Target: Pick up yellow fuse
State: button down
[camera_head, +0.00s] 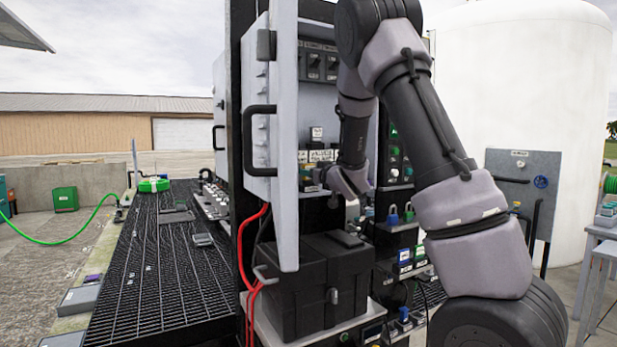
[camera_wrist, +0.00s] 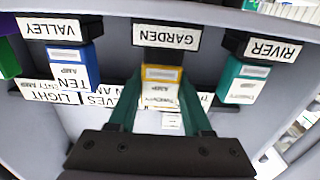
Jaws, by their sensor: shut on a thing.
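The yellow fuse (camera_wrist: 161,76) shows in the wrist view at the centre, under the upside-down GARDEN label (camera_wrist: 178,38). It has a yellow band and a white printed face. My gripper (camera_wrist: 159,102) has its two green fingers on either side of the fuse and is shut on it. The fuse is still close up against the dark holder under the label; I cannot tell if it is fully seated.
A blue fuse (camera_wrist: 77,68) under VALLEY stands left of the yellow one, and a teal fuse (camera_wrist: 245,82) under RIVER stands right. The open cabinet door (camera_head: 284,150) is close to my arm. A black box (camera_head: 318,285) sits below.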

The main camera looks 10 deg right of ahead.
notch_tip(320, 180, up, 17)
dwell(0.4)
jog(key=shift+r, duration=0.5)
jog(key=v, duration=0.8)
dwell(0.7)
jog(key=shift+r, duration=0.1)
notch_tip(320, 180, up, 12)
dwell(1.2)
